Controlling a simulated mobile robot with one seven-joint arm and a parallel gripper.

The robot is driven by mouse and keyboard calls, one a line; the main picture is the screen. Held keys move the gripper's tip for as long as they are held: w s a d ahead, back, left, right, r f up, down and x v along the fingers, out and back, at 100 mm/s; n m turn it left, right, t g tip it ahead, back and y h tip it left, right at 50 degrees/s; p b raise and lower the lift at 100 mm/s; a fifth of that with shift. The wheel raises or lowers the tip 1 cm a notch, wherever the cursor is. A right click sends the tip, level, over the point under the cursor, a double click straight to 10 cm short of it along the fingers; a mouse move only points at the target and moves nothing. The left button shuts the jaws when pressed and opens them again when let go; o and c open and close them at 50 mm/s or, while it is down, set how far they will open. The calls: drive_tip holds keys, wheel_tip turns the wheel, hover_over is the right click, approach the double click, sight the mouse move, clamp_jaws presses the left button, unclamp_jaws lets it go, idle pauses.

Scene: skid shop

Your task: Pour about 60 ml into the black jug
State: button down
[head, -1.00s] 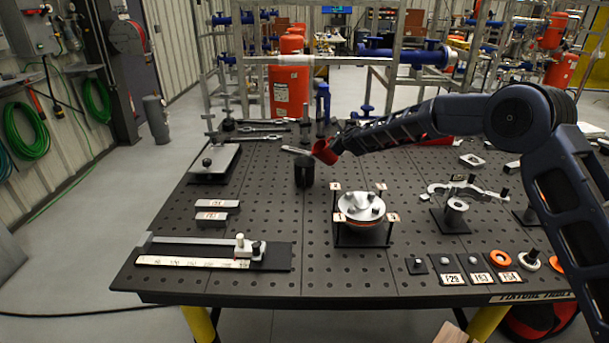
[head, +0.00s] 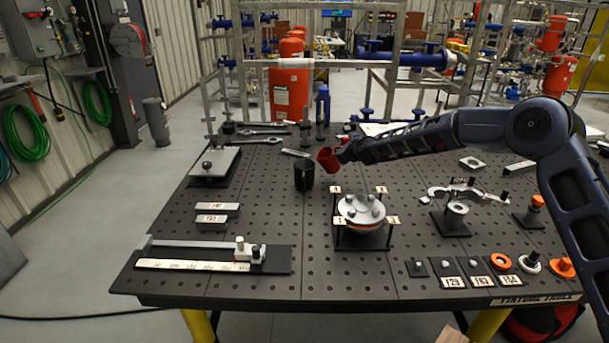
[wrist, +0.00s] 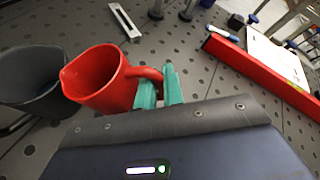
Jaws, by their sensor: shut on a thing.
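The black jug (head: 304,176) stands upright on the dark perforated table, left of my gripper; it also shows at the left of the wrist view (wrist: 30,82). My gripper (head: 343,153) is shut on the handle of a red cup (head: 328,160). In the wrist view the teal fingers (wrist: 160,88) pinch the handle of the red cup (wrist: 102,80). The cup is above the table, beside the jug on its right, its lip toward the jug. It looks slightly tilted. No stream shows, and I cannot see the liquid in either vessel.
A round plate fixture (head: 362,210) stands in front of the jug. A grey plate with a knob (head: 215,164) is to the left.

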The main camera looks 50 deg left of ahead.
drive_tip(key=shift+w+d+f+m+g+y+b, duration=0.2)
drive_tip(key=shift+w+d+f+m+g+b, duration=0.15)
drive_tip(key=shift+w+f+m+b, duration=0.4)
drive_tip(key=shift+w+d+f+m+g+y+b, duration=0.2)
drive_tip(key=shift+w+f+m+g+b, duration=0.3)
drive_tip(key=shift+f, duration=0.45)
drive_tip(key=shift+w+d+f+m+g+y+b, duration=0.2)
drive_tip(key=shift+w+d+f+m+g+b, duration=0.2)
drive_tip(key=shift+w+f+b, duration=0.35)
drive_tip(key=shift+w+f, duration=0.1)
drive_tip(key=shift+w, duration=0.1)
